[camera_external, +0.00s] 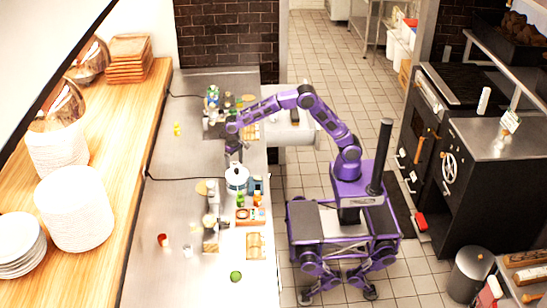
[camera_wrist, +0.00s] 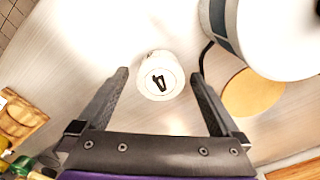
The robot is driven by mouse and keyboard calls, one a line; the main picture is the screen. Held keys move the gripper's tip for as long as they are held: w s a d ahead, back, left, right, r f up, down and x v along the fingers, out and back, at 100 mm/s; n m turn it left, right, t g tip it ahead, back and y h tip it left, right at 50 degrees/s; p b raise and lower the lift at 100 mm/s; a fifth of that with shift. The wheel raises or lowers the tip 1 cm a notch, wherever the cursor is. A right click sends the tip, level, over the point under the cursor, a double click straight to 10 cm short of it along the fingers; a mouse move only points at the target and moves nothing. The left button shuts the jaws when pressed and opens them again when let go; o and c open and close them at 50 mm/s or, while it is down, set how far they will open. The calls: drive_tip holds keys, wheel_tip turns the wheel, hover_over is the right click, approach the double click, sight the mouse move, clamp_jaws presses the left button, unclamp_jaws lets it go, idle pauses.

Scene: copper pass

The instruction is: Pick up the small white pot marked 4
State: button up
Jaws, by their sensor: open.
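The small white pot marked 4 (camera_wrist: 161,84) stands on the steel counter in the wrist view, its dark mark facing up at the camera. My gripper (camera_wrist: 160,75) is open, with one finger on each side of the pot and a visible gap at both sides. I cannot tell how far the fingertips are above the counter. In the external view my gripper (camera_external: 233,154) points down over the counter, just behind a larger white container. I cannot make out the small pot there.
The large white container with a dark band (camera_wrist: 268,36) stands close at the right; it also shows in the external view (camera_external: 237,180). A tan round disc (camera_wrist: 252,94) lies beside it. A wooden item (camera_wrist: 20,118) is at the left. Bottles (camera_external: 212,97) stand farther back.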

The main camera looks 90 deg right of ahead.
drive_tip(key=shift+f, duration=0.8)
drive_tip(key=shift+c, duration=0.2)
drive_tip(key=shift+r, duration=0.1)
drive_tip(key=c, duration=1.5)
